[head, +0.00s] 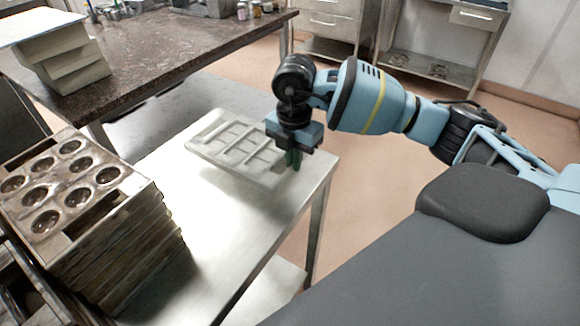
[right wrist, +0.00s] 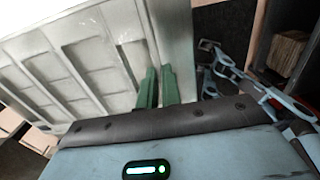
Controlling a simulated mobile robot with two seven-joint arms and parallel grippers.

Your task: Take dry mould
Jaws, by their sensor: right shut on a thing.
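A pale grey-white mould (head: 238,148) with rectangular recesses is over the steel table (head: 215,215), near its far right part. My right gripper (head: 292,160) is at the mould's right edge, shut on it. In the right wrist view the mould (right wrist: 85,65) fills the upper left, and the green fingers (right wrist: 158,88) of my right gripper are at its edge. Whether the mould touches the tabletop or is slightly raised, I cannot tell. My left gripper is not in view.
A stack of brown moulds with round cups (head: 75,185) stands on the left of the steel table. A dark counter (head: 150,60) behind holds a stack of pale blocks (head: 62,55) and small jars. The table's front middle is clear.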

